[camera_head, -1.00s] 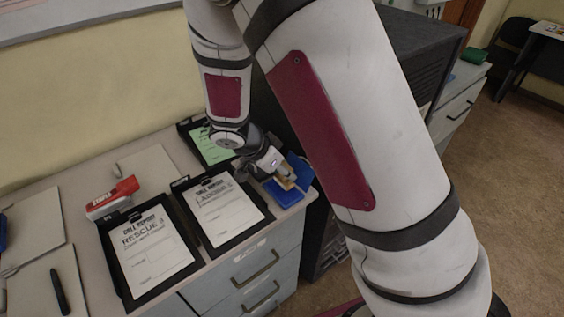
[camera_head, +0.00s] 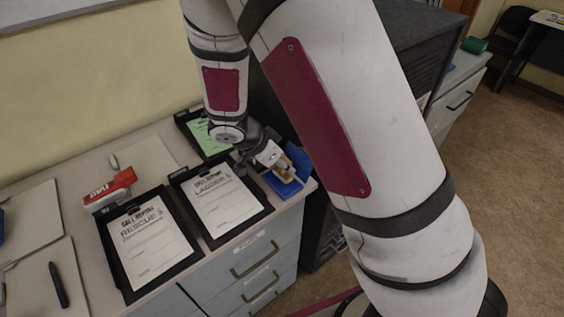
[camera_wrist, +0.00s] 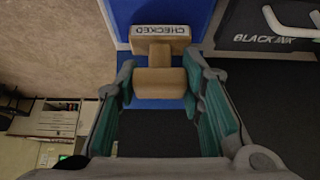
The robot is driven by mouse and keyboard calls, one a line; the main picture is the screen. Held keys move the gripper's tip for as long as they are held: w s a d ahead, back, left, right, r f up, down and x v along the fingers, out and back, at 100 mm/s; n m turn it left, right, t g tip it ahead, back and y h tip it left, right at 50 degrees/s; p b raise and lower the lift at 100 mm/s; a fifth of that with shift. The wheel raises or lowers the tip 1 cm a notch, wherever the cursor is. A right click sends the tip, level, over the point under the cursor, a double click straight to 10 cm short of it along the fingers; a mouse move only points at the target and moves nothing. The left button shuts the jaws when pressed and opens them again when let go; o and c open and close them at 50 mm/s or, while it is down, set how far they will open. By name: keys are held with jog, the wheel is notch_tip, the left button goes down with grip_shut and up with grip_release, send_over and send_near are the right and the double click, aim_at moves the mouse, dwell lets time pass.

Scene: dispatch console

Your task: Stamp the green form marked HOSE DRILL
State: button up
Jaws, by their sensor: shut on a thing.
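The green form (camera_head: 204,133) lies on a black clipboard at the back of the counter, partly hidden by my arm; its heading cannot be read. My gripper (camera_wrist: 160,88) is shut on the handle of a wooden stamp (camera_wrist: 159,54) whose label reads CHECKED. In the head view my gripper (camera_head: 278,166) and the tan stamp (camera_head: 290,176) are at the blue stand (camera_head: 273,184) on the counter's right front corner. I cannot tell whether the stamp still touches the stand. A case marked BLACK INK (camera_wrist: 268,42) shows beside the stand in the wrist view.
Clipboards with white forms headed LADDER (camera_head: 224,205) and RESCUE (camera_head: 150,245) lie left of the stand. A dark cabinet (camera_head: 420,45) rises behind my arm.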

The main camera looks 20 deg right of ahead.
jog(key=shift+f, duration=0.55)
dwell(1.3)
jog(key=shift+r+p, duration=1.35)
jog(key=shift+r, duration=2.2)
